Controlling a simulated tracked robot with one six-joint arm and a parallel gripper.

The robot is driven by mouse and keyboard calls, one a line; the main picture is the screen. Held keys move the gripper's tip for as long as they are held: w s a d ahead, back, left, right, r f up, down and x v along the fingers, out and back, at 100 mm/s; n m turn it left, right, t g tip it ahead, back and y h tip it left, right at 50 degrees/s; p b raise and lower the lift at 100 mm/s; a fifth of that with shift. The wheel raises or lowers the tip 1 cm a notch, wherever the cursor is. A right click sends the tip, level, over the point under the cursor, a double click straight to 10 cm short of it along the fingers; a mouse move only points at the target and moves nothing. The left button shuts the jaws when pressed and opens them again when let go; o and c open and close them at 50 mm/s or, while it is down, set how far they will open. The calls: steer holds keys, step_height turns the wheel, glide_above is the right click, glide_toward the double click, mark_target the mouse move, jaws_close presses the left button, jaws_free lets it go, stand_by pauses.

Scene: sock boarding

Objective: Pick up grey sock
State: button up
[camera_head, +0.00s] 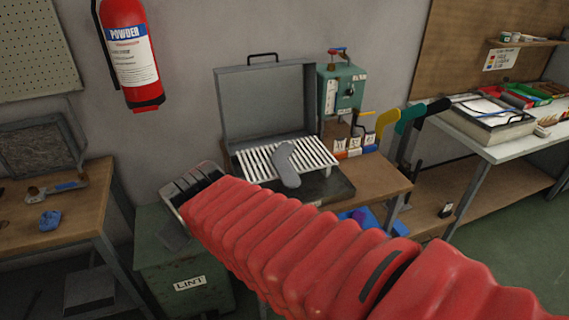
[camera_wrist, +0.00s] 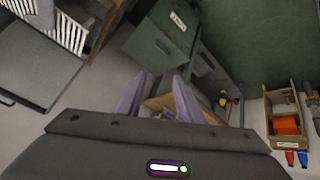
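The grey sock (camera_head: 287,164) lies on a white slatted rack (camera_head: 318,150) in the open grey case (camera_head: 265,98), its lower end hanging over the front edge. My gripper (camera_wrist: 160,88) is left of the sock and nearer the camera in the head view, above the green lint bin (camera_head: 187,268). In the wrist view its two purple fingers stand apart with nothing seen between them.
A teal control box (camera_head: 342,92) stands right of the case. A fire extinguisher (camera_head: 130,55) hangs on the wall. A wooden table (camera_head: 75,215) with a blue cloth (camera_head: 49,220) is at left.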

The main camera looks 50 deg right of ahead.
steer(key=w+d+f+n+t+h, duration=0.1)
steer(key=w+d+f+n, duration=0.15)
steer(key=d, duration=0.55)
steer(key=w+d+f+n+t+h, duration=0.1)
steer(key=w+d+f+n, duration=0.15)
steer(key=d, duration=0.65)
steer(key=w+d+f+n+t+h, duration=0.1)
steer(key=w+d+f+h, duration=0.2)
steer(key=d, duration=0.5)
steer(key=s+d+f+n+t+h, duration=0.1)
steer(key=s+d+f+n+t, duration=0.4)
steer(key=s+d+f, duration=0.6)
steer(key=s+t, duration=0.1)
steer(key=s, duration=0.2)
steer(key=shift+d, duration=0.2)
steer(key=shift+f, duration=0.1)
glide_toward(289, 177)
steer(key=w+d, duration=0.1)
steer(key=w+d+f, duration=0.1)
steer(key=w+d, duration=0.1)
steer(key=shift+w+d, duration=0.1)
steer(key=shift+w, duration=0.1)
